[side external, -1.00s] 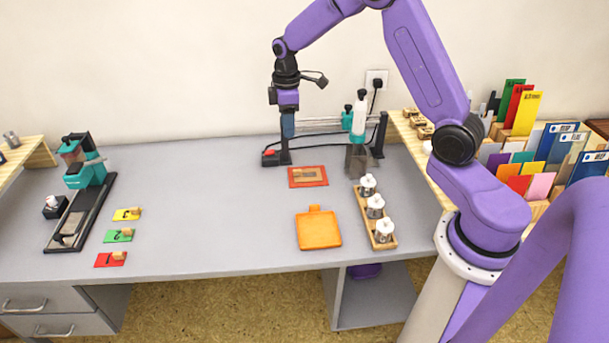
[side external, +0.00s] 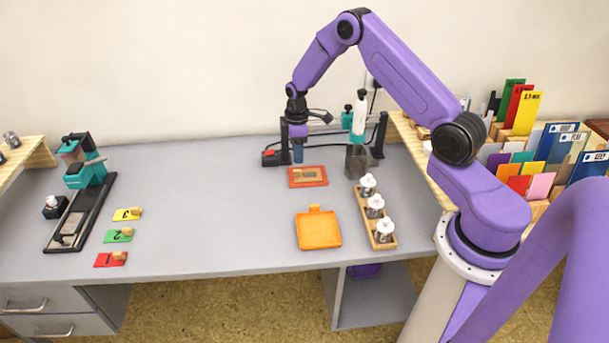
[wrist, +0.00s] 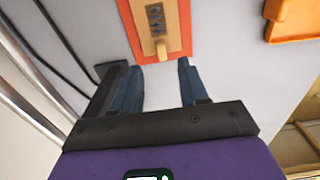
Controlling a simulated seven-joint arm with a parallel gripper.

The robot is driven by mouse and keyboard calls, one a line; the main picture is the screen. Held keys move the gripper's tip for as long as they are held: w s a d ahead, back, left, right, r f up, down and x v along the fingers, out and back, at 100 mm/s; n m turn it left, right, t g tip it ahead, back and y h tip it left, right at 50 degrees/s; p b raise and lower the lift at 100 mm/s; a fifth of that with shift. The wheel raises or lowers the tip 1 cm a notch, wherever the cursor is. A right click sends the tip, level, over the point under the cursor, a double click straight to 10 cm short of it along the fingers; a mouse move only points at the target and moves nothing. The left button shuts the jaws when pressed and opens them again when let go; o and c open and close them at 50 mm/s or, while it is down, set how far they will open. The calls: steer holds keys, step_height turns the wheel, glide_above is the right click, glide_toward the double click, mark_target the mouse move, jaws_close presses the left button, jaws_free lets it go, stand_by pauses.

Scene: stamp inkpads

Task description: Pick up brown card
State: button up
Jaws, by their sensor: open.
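The brown card (side external: 307,174) lies flat on a red mat (side external: 322,180) near the back of the desk. In the wrist view the card (wrist: 145,46) is tan-brown, with a dark patch and a small wooden tab (wrist: 161,49) at its near end; its far end is cut off by the frame. My gripper (side external: 298,159) points down just behind the mat, above the desk. In the wrist view its two blue fingers (wrist: 160,66) are apart and empty, with the tab ahead of the gap between them. The fingers do not appear to touch the card.
A black-posted frame with rails and cables stands close behind my gripper. An orange tray (side external: 318,231) lies in front. The desk to the left is clear up to numbered coloured cards (side external: 118,236).

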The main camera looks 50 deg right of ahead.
mark_target(307, 172)
steer(key=shift+a+f, duration=0.15)
steer(key=shift+f, duration=3.15)
jaws_close()
